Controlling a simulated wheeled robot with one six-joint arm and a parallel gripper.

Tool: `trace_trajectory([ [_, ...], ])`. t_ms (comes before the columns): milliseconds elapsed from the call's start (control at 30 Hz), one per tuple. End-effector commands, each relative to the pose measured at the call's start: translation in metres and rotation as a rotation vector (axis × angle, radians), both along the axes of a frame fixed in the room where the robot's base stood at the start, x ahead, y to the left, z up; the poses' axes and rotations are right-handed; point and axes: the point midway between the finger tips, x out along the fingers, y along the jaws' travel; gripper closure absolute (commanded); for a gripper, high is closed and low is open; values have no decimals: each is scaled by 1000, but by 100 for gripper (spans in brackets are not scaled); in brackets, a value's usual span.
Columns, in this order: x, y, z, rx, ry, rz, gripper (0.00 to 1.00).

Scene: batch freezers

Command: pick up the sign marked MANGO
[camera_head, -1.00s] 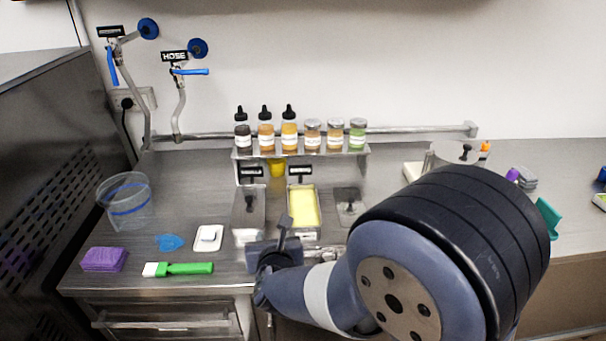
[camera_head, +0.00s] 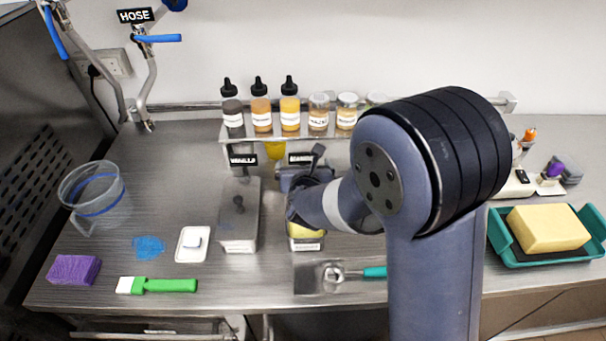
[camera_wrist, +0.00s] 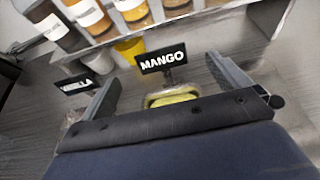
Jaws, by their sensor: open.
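The MANGO sign (camera_wrist: 162,60) is a small black plate with white letters. In the wrist view it stands upright between my two open fingers, ahead of the gripper body, with a short stem below it. In the head view the sign (camera_head: 300,158) shows just behind my gripper (camera_head: 305,172), partly hidden by it. My gripper (camera_wrist: 168,88) is open and empty in the wrist view, and I cannot tell whether a finger touches the sign. The yellow tub (camera_head: 306,243) lies under my gripper and is mostly hidden.
A VANILLA sign (camera_head: 243,160) stands to the left, behind a lidded steel tub (camera_head: 239,215). A shelf (camera_head: 290,135) with several bottles and jars is close behind the signs. A scoop with a teal handle (camera_head: 374,272) lies in front. A sponge in a teal tray (camera_head: 548,230) is at right.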

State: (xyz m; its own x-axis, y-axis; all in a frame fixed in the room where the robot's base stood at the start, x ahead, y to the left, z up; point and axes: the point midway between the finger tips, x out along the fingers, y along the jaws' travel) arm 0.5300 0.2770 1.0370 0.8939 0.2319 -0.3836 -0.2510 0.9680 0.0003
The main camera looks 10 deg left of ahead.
Motion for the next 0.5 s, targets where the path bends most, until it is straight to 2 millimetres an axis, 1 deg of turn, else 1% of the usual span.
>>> trace_trajectory([
  [167, 9, 2, -3, -2, 0, 0, 4],
  [500, 40, 10, -17, -2, 1, -1, 4],
])
